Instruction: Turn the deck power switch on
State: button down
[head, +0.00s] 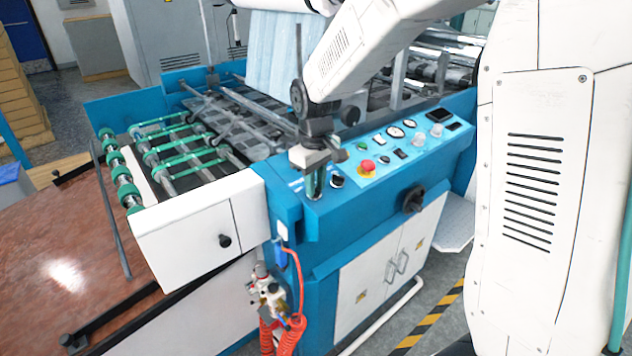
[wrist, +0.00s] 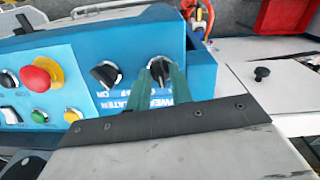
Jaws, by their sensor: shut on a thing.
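The deck power switch (wrist: 159,68) is a black rotary knob at the end of the blue control panel (wrist: 75,60), its label partly covered. My gripper (wrist: 161,76) has its two green fingers shut on this knob; the fingers hide its sides and much of the lettering, so I cannot tell its set position. In the head view my gripper (head: 314,184) points down at the panel's near left end and hides the knob. A second black knob (wrist: 105,74), with partly readable platen lettering, sits just left in the wrist view; it also shows in the head view (head: 337,181).
A red emergency stop (wrist: 41,77) on a yellow base stands further along the panel, with several small buttons beside it. A black handle knob (head: 413,200) is on the machine's front. Green-ringed rollers (head: 175,155) lie left. Red coiled hoses (head: 290,335) hang below.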

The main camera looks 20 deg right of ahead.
jog(key=m, duration=0.4)
jog(key=shift+y, duration=0.4)
jog(key=shift+d+f+m+y, duration=0.1)
jog(key=shift+m+y, duration=0.2)
jog(key=shift+m, duration=1.4)
jog(key=shift+s, duration=0.1)
jog(key=c, duration=1.5)
grip_release()
jog(key=shift+f, duration=0.1)
jog(key=shift+r, duration=0.2)
jog(key=r, duration=0.5)
jog(key=d+r, duration=0.1)
jog(key=r, duration=0.1)
jog(key=shift+r, duration=0.3)
